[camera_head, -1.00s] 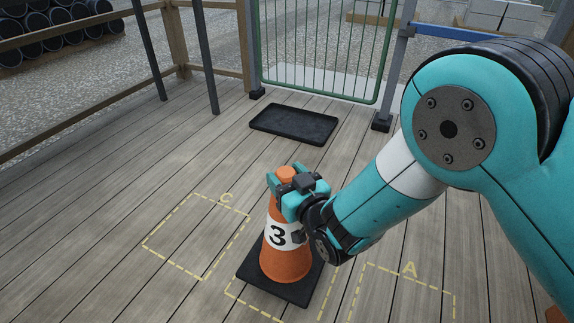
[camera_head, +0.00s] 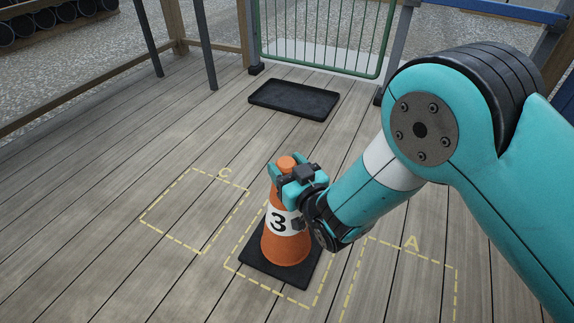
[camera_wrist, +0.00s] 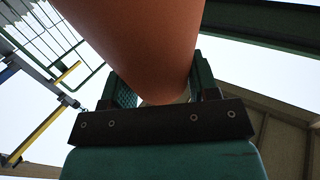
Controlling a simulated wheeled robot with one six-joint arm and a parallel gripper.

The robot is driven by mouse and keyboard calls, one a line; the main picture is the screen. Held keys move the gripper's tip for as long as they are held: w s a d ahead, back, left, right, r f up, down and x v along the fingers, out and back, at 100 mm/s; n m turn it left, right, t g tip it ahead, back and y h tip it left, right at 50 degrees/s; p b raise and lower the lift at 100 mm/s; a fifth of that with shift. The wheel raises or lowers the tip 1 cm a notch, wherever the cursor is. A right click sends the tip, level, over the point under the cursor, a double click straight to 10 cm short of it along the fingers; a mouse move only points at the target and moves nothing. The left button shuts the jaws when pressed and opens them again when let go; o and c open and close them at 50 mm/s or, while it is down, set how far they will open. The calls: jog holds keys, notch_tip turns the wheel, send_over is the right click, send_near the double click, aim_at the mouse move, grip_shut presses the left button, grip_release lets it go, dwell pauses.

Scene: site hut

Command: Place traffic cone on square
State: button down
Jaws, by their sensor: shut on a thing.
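An orange traffic cone (camera_head: 285,248) with a white band marked 3 stands upright on its black square base in the head view. The base lies over a dashed yellow square (camera_head: 234,248) between squares C (camera_head: 197,210) and A (camera_head: 410,275), with part of the outline showing around it. I cannot tell whether the base touches the floor. My gripper (camera_head: 286,172) is shut on the cone near its top. In the wrist view the orange cone (camera_wrist: 140,40) fills the space between the fingers. The middle square's letter is not visible.
A black tray (camera_head: 294,99) lies on the deck before a green gate (camera_head: 320,40). Wooden railings (camera_head: 90,85) and dark posts border the left side. The deck around squares C and A is clear.

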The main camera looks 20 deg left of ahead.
jog(key=shift+c, duration=1.9)
grip_release()
jog(key=shift+r, duration=0.15)
jog(key=p+v, duration=0.5)
jog(key=v, duration=0.7)
